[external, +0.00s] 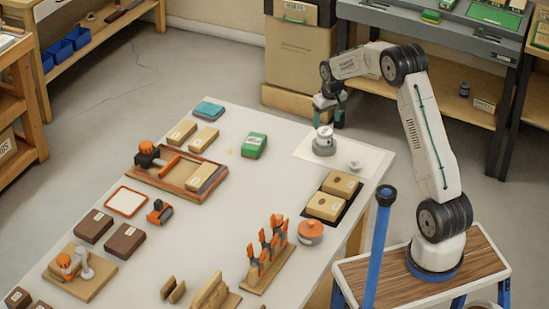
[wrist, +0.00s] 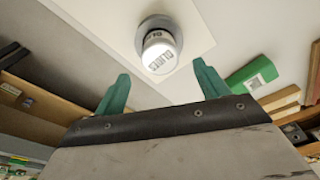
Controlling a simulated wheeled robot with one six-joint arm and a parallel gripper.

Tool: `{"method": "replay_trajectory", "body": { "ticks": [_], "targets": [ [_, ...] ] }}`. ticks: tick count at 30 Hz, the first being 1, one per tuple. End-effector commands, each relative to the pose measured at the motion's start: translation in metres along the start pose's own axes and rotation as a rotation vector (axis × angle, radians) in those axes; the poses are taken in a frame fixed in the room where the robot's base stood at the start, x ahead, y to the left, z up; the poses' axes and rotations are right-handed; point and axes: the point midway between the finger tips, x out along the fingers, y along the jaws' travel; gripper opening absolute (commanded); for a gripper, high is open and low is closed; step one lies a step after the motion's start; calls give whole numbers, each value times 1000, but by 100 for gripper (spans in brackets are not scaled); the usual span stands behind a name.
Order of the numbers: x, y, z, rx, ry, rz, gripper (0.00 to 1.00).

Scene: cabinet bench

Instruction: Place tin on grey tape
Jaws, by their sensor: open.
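A white tin with a dark printed label (wrist: 160,52) shows in the wrist view, just beyond the fingertips. In the external view the tin (external: 324,132) stands upright on a round grey piece (external: 324,150), which looks like the grey tape; its rim (wrist: 152,20) also shows around the tin's far side in the wrist view. My gripper (external: 329,112) is above the tin. Its green fingers (wrist: 160,71) are open and spread to either side of the tin's near end, with nothing between them. The contact between tin and tape is mostly hidden.
A pale sheet (external: 374,157) lies under the tape, with a small pale item (external: 354,166) on it. A green box (external: 254,146) lies to the left. Tan boxes (external: 326,206) lie on a dark mat nearer the front. The table's right edge is close.

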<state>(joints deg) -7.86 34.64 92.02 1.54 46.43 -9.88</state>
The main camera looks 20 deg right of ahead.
Motion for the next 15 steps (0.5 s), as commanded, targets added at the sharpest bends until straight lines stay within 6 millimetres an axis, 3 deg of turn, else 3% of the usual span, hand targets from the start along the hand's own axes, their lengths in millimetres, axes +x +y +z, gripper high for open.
{"method": "replay_trajectory", "body": {
  "ticks": [6,15],
  "targets": [
    [-37,0,0,0,1,0,73],
    [-48,0,0,0,-1,0,73]
  ]
}}
